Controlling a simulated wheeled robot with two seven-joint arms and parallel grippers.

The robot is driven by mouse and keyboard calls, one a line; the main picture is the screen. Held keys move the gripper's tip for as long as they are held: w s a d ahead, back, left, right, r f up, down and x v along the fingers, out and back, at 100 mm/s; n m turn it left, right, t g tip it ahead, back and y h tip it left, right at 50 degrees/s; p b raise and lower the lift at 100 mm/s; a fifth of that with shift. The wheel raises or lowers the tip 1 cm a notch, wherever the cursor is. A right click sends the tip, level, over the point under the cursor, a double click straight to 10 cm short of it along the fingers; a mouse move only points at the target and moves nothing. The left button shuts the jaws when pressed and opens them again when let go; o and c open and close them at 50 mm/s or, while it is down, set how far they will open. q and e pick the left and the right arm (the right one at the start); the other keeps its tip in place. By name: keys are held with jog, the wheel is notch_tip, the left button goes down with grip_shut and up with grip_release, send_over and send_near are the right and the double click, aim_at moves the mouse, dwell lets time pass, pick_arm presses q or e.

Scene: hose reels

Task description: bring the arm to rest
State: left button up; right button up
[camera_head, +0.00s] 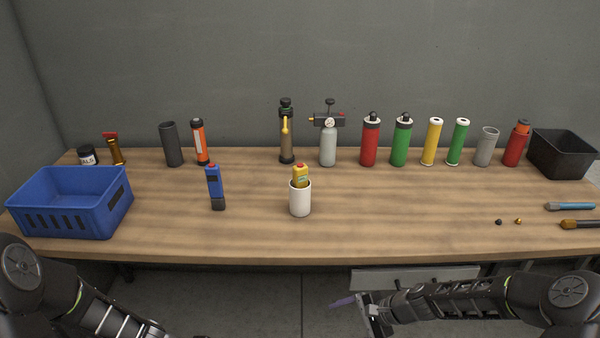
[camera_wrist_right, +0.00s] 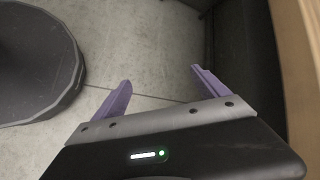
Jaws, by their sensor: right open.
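My right gripper (camera_wrist_right: 158,85) is open and empty in the right wrist view, its two purple fingers apart over the grey floor. In the head view the right gripper (camera_head: 345,301) is in front of the table's front edge and below its top, with the right arm reaching in from the right corner. My left arm comes in from the lower left corner of the head view; its gripper is not visible.
A wooden table (camera_head: 250,235) carries a blue crate (camera_head: 80,222), a blue device (camera_head: 215,188), a white cup (camera_head: 300,203) holding a yellow device (camera_head: 300,174), several cylinders at the back and a black bin (camera_head: 562,160). A drawer (camera_head: 425,277) is beneath the front edge.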

pick_arm(q)
jog(key=s+a+f+m+y, duration=0.1)
jog(key=s+f+m+y, duration=0.3)
jog(key=f+m, duration=0.35)
jog(key=s+d+f+m+h, duration=0.1)
jog(key=s+d+f+m, duration=0.2)
jog(key=s+d+m, duration=0.3)
jog(key=d, duration=0.2)
jog(key=shift+s+d, duration=0.2)
jog(key=shift+d, duration=0.2)
pick_arm(e)
jog(key=s+a+f+n+h, duration=0.1)
jog(key=s+f+n, duration=0.1)
jog(key=s, duration=0.6)
jog(key=s+a+f+n+g+h, duration=0.1)
jog(key=s+f+n, duration=0.2)
jog(key=s, duration=0.6)
jog(key=s+a+f+n+g+h, duration=0.1)
jog(key=s+a+f+n+h, duration=0.1)
jog(key=s+n, duration=0.3)
jog(key=s+f, duration=0.1)
jog(key=s, duration=0.3)
jog(key=shift+n, duration=0.3)
jog(key=shift+a+f, duration=0.1)
